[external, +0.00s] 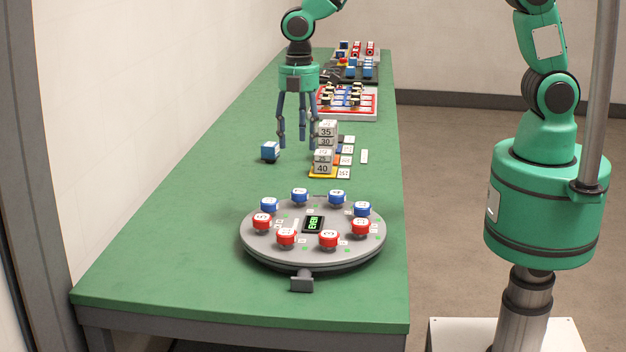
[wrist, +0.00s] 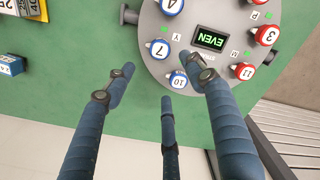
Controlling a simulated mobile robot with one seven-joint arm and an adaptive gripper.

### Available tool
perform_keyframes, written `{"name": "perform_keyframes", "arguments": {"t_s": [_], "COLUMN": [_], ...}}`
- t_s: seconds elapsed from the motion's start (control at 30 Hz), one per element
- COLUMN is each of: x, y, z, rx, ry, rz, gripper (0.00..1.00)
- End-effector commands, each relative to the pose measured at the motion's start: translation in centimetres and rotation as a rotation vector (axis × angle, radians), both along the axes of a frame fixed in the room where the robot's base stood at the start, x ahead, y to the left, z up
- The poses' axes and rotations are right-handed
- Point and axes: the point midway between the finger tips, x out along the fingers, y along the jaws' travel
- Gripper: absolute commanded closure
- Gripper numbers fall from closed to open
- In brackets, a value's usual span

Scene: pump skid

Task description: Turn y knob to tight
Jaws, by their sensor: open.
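In the wrist view, a blue knob numbered 7 (wrist: 158,50) with a white cap sits on a round grey disc (wrist: 212,62), and a small Y label (wrist: 174,38) is beside it. In the external view, the disc (external: 312,262) stands on the near part of the green table. I cannot tell which knob there is the Y one. My gripper (external: 297,140) hangs fingers down over the table, behind the disc and apart from it. In the wrist view, its dark blue fingers (wrist: 165,85) are spread, with nothing between them. I cannot read the tight mark.
Several other blue and red knobs ring the disc around a display (wrist: 211,40) reading EVEN. A blue block (external: 270,151) and stacked number blocks (external: 323,162) stand near my gripper. Trays (external: 346,103) lie farther back. The table's left side is clear.

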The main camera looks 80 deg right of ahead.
Motion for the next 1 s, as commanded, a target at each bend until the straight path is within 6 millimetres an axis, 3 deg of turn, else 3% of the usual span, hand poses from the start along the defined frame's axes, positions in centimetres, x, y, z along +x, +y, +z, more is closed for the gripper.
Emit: {"name": "perform_keyframes", "arguments": {"t_s": [0.37,1.0], "x": [-0.1,-0.1], "y": [0.0,0.0], "z": [-2.5,-12.0], "rx": [-0.001,0.0], "ry": [0.003,0.002], "rz": [-0.001,-0.001], "gripper": [0.45,0.45]}}
